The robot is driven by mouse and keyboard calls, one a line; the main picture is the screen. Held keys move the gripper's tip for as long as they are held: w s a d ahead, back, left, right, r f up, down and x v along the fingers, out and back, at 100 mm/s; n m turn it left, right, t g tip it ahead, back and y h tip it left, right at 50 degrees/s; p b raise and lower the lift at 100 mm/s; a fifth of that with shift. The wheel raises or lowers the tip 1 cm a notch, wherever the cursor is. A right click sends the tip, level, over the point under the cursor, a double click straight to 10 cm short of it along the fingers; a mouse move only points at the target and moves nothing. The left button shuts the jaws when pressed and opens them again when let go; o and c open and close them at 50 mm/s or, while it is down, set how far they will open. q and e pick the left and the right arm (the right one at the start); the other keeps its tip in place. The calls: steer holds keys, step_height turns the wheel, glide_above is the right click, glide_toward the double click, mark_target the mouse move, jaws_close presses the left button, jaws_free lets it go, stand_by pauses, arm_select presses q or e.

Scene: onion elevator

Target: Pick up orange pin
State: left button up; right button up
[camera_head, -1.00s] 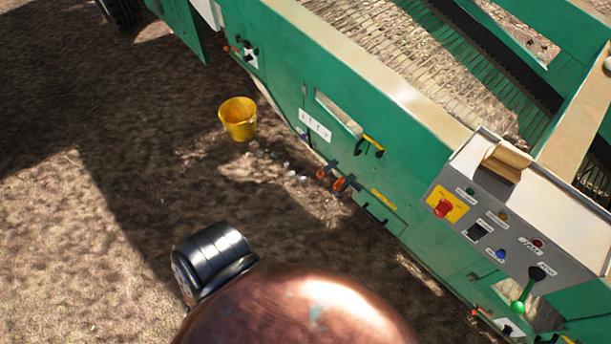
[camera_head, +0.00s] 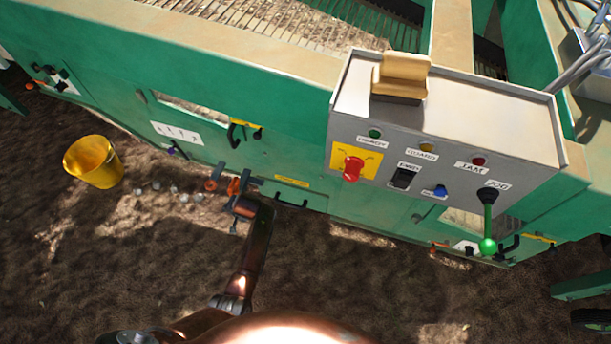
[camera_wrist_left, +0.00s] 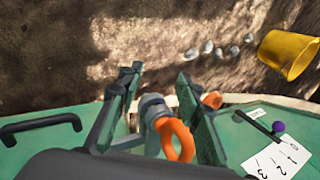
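In the head view, orange pins sit low on the green machine's side; one orange pin (camera_head: 211,185) shows left of my left gripper (camera_head: 238,190), and more orange shows right at the gripper. In the left wrist view, an orange ring-shaped pin (camera_wrist_left: 178,138) by a grey cylinder lies between the two dark fingers of my left gripper (camera_wrist_left: 158,95). The fingers stand apart, with a gap between them; I cannot tell if they touch the pin. A second orange piece (camera_wrist_left: 212,100) shows partly behind the right finger. My right gripper is out of view.
The green machine wall (camera_head: 290,130) stands close, with a control box (camera_head: 450,150), red stop button (camera_head: 352,168) and green-knobbed lever (camera_head: 488,245). A black handle (camera_wrist_left: 40,125) protrudes beside the gripper. A yellow bucket (camera_head: 93,161) and several small stones lie on open ground.

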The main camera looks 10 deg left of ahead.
mark_target(233, 184)
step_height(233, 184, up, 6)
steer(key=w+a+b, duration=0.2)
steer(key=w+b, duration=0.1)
steer(key=b, duration=0.3)
arm_select(q)
steer(key=shift+n+g+y, duration=0.7)
steer(key=shift+n+g, duration=0.1)
steer(key=shift+n, duration=0.1)
steer(key=w+r, duration=0.2)
steer(key=w, duration=0.1)
steer(key=w+r, duration=0.3)
steer(key=w+r+b, duration=0.1)
steer(key=w+r, duration=0.2)
steer(key=w, duration=0.1)
steer(key=shift+r, duration=0.1)
steer(key=b+x, duration=0.3)
steer(key=x, duration=0.1)
steer(key=shift+a+f+b, duration=0.2)
steer(key=shift+f+b, duration=0.05)
steer(key=shift+b, duration=0.15)
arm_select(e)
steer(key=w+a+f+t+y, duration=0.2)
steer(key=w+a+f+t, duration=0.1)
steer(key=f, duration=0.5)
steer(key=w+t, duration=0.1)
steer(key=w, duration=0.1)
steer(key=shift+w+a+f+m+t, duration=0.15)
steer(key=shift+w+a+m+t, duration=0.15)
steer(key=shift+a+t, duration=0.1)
